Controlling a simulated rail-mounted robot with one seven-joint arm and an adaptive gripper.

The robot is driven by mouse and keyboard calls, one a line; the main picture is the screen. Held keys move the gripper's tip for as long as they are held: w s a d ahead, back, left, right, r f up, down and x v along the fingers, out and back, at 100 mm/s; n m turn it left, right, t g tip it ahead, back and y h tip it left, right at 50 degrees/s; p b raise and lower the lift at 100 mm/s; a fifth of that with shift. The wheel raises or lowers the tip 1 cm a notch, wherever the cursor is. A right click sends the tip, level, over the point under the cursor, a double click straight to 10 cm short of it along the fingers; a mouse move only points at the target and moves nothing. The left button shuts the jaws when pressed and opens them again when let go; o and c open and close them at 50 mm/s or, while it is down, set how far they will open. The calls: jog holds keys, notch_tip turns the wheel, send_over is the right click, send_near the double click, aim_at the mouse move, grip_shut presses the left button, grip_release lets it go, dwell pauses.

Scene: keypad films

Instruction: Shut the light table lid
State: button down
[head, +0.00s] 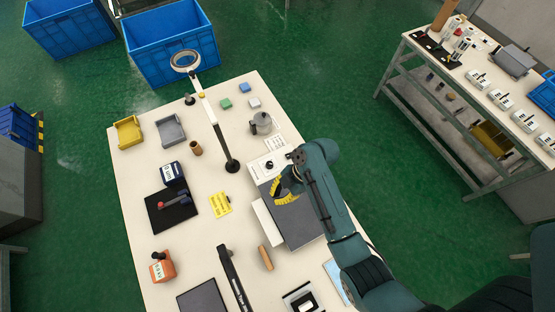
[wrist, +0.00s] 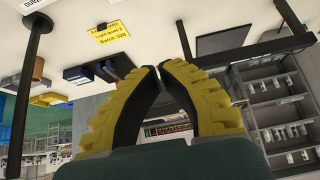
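The light table (head: 267,222) shows in the head view as a pale flat box at the right side of the workbench. A dark grey panel (head: 305,228), which looks like its lid, lies over or beside its right part; its exact tilt is hard to tell. My gripper (head: 277,196), with yellow ribbed fingers, is above the panel's upper left area; contact cannot be told. The lid is not recognisable in the wrist view. My arm hides the panel's upper right part.
A black lamp post (head: 232,165) stands on the workbench (head: 140,185). A kettle-like pot (head: 262,123) and a white device (head: 268,164) are beyond the panel. A wooden cylinder (head: 265,258) lies near its lower left. A yellow note (head: 220,203) lies left.

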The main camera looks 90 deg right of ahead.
jog(key=shift+r, duration=0.1)
notch_tip(320, 180, up, 5)
jog(key=p, duration=0.4)
jog(key=s+d+f+b, duration=0.5)
jog(key=s+f, duration=0.1)
jog(key=s, duration=0.2)
jog(key=shift+f, duration=0.2)
